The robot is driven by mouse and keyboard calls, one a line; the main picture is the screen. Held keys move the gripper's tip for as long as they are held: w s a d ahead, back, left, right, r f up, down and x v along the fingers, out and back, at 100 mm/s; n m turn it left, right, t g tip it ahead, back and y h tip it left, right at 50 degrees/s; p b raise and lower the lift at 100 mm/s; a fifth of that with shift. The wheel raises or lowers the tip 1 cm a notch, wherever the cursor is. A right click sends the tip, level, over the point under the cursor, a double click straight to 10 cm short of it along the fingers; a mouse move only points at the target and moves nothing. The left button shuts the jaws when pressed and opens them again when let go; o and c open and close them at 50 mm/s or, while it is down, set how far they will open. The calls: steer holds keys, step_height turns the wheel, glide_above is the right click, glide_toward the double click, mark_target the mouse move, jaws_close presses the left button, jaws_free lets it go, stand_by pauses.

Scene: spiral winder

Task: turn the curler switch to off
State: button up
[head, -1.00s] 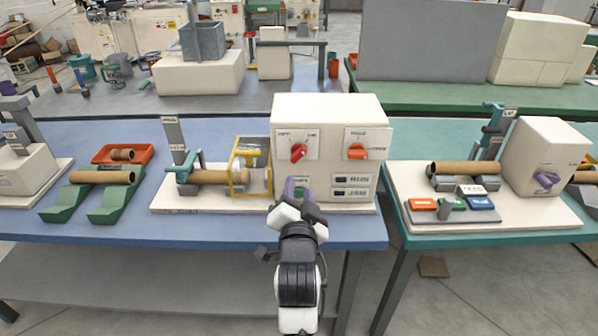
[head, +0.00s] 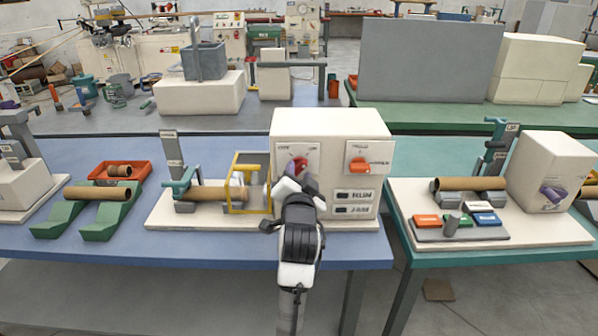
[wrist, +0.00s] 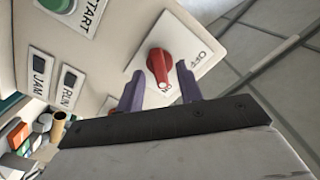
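The curler switch is a red knob (head: 299,163) on a white plate on the left of the cream machine box's front. In the wrist view the red knob (wrist: 160,69) has its narrow end towards the ON label, and the OFF label (wrist: 201,57) is off to its right. My gripper (wrist: 160,85) is open, with one purple finger on each side of the knob's lower end and gaps between fingers and knob. In the head view my wrist hides the fingertips and the knob's lower part.
An orange knob (head: 358,165) sits on a second plate to the right. Below it are the RUN and JAM displays (head: 355,195). A yellow-framed guard (head: 248,181) stands close on the left, beside a cardboard tube (head: 212,194). A green START button (wrist: 56,4) shows in the wrist view.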

steer(key=shift+w, duration=0.3)
jaws_close()
